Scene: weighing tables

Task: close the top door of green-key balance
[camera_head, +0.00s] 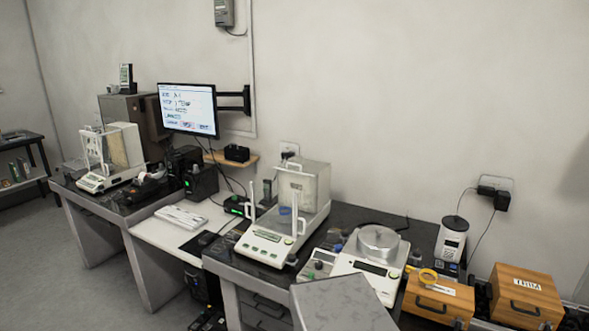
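A white balance with green keys (265,241) stands on the dark tabletop in the middle of the view. It has a clear draft shield (306,187) with pale upright handles at its front and side. A small pale handle (293,166) shows near the top of the shield. I cannot tell from here how far the top door is open. A small bluish object (285,212) shows low inside the shield. My gripper is not in view.
Another shielded balance (112,152) stands on the far left table. A balance with a round metal pan (378,241) stands to the right, beside wooden boxes (525,293). A monitor (188,108), keyboard (182,217) and black boxes lie left. A grey block (342,304) fills the near foreground.

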